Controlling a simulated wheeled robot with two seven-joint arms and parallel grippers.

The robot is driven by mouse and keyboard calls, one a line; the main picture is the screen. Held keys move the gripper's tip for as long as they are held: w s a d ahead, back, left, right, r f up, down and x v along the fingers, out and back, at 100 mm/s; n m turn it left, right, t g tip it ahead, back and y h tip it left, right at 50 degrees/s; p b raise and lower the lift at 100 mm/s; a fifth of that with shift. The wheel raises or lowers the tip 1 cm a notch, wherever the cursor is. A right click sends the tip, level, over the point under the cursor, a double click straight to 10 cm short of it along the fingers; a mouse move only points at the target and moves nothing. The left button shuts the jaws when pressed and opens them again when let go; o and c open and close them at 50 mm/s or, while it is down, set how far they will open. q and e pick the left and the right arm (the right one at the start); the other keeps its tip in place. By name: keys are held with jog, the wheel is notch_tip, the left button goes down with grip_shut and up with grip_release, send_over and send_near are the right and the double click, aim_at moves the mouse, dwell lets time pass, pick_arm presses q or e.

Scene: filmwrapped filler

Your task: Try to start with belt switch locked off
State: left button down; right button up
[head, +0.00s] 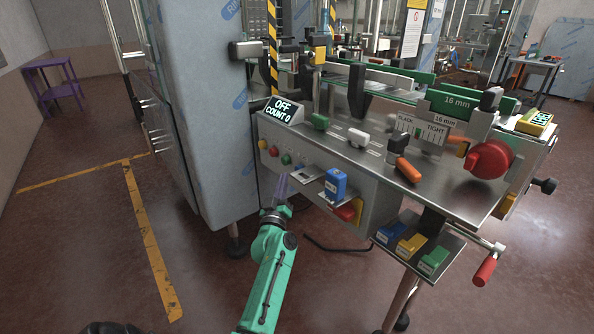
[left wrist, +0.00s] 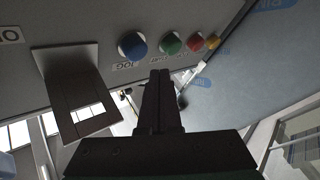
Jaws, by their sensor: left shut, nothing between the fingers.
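The display (head: 283,109) on the machine reads "OFF" and "COUNT 0". Below it the front panel carries a row of buttons. In the left wrist view these are a blue button (left wrist: 132,45) marked JOG, a green button (left wrist: 172,43), a red button (left wrist: 195,43) and an orange button (left wrist: 213,41). A red-and-yellow switch (head: 347,211) sits lower on the panel; its setting is too small to read. A blue block (head: 336,183) stands above it by a small shelf. My left gripper (head: 281,183) is shut and empty, just below the buttons, apart from them.
A metal bracket (left wrist: 68,85) juts out left of the buttons in the left wrist view. A lower tray (head: 420,246) holds blue, yellow and green blocks. A red handwheel (head: 489,159) and a red-handled crank (head: 485,270) stick out at right. Floor at left is clear.

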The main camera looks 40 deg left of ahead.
pick_arm(q)
jog(key=s, duration=0.1)
jog(key=s+a, duration=0.1)
jog(key=s, duration=0.1)
jog(key=shift+p, duration=0.35)
dwell(0.4)
